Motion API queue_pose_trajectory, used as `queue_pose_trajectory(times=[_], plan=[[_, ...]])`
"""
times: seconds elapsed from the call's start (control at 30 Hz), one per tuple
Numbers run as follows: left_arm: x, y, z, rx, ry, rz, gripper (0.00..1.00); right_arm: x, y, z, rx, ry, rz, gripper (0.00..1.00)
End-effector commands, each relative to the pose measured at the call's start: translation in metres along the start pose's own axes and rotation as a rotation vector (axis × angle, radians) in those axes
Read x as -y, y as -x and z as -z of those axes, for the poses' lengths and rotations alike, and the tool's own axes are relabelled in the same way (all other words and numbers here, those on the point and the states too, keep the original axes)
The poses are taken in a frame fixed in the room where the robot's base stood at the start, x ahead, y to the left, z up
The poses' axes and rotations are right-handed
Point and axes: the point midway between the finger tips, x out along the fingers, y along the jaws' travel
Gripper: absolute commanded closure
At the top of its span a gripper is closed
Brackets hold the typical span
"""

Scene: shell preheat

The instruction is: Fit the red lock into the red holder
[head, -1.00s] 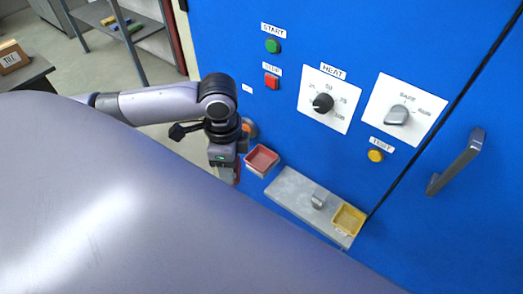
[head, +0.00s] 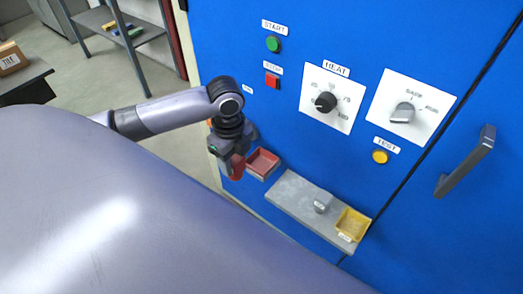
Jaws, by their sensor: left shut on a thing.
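The red holder (head: 263,161) is a small open red tray fixed low on the blue panel, left of the grey ledge. My left gripper (head: 234,168) is just left of the red holder and shut on a small red piece (head: 237,167), which looks like the red lock. The gripper hides most of the red lock. From this view I cannot tell whether the lock touches the holder's left side. My right gripper is out of view.
A grey ledge (head: 288,196) with a grey knob-like piece (head: 322,203) and a yellow tray (head: 353,224) lies to the right. Above are a red button (head: 272,81), a HEAT dial (head: 326,102) and a SAFE switch (head: 403,112). A door handle (head: 466,161) juts out at right.

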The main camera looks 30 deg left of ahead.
Motion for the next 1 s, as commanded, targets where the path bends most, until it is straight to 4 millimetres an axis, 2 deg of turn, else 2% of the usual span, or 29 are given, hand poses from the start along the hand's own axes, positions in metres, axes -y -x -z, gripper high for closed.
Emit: queue_pose_trajectory(times=[0.03,0.2,0.6,0.63,0.7,0.9,1.0], plan=[[0.011,0.000,0.001,-0.001,0.002,0.003,0.89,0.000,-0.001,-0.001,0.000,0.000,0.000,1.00],[0.043,0.000,0.001,-0.001,0.002,0.002,0.89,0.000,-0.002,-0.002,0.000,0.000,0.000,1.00],[0.106,0.000,0.001,0.000,0.001,0.000,0.89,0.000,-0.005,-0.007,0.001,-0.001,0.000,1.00],[0.108,-0.001,0.001,0.000,0.000,-0.002,0.89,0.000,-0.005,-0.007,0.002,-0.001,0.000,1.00],[0.105,-0.019,0.000,0.002,0.001,-0.006,0.89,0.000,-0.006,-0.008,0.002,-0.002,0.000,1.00],[0.106,-0.035,0.000,0.001,0.000,-0.003,0.89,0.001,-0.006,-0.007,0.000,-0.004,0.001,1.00],[0.105,-0.050,0.000,0.001,0.000,-0.005,0.89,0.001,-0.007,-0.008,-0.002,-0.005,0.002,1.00]])
